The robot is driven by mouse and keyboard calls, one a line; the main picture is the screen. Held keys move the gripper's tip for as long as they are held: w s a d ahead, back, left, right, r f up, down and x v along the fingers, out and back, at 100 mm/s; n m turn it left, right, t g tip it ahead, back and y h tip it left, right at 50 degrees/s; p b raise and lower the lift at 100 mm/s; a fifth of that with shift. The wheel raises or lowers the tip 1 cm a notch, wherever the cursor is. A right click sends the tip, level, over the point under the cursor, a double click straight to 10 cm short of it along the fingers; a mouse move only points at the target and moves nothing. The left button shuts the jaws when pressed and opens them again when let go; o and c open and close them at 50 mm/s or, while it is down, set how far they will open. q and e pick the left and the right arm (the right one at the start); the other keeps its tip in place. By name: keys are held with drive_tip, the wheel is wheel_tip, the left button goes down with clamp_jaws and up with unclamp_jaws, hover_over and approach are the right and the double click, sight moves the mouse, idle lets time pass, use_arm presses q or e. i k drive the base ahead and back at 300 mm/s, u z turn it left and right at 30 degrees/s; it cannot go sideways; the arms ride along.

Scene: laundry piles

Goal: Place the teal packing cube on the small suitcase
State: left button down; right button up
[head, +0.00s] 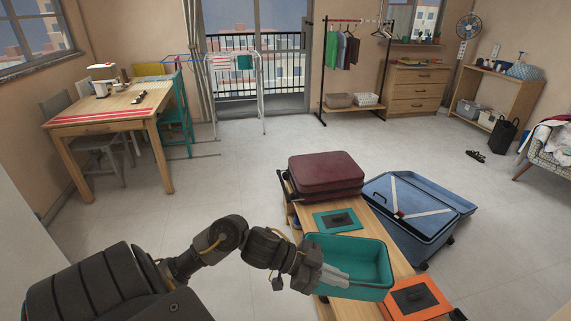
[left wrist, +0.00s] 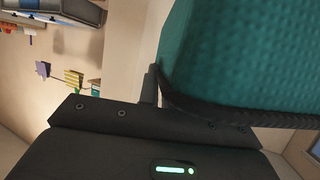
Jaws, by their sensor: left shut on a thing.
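The teal packing cube (head: 372,262) looks like an open, shallow box with rounded corners, at the front of the wooden bench. My left gripper (head: 335,277) reaches over its left part and is shut on it. In the left wrist view the cube's textured teal side (left wrist: 240,55) with a dark edge fills the upper right; the fingers are mostly hidden. I cannot tell whether the cube touches the bench. The small maroon suitcase (head: 326,174) lies closed and flat at the far end of the bench, behind the cube. My right gripper is not in view.
The bench (head: 375,225) also bears a flat teal square (head: 330,222) with a dark middle and a flat orange square (head: 412,299). An open blue suitcase (head: 385,190) lies on the floor to the right. A table (head: 110,103) stands far left; the floor between is clear.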

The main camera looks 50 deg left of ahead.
sight(326, 165)
drive_tip(key=u, duration=2.3)
drive_tip(key=i, duration=2.4)
drive_tip(key=z, duration=3.4)
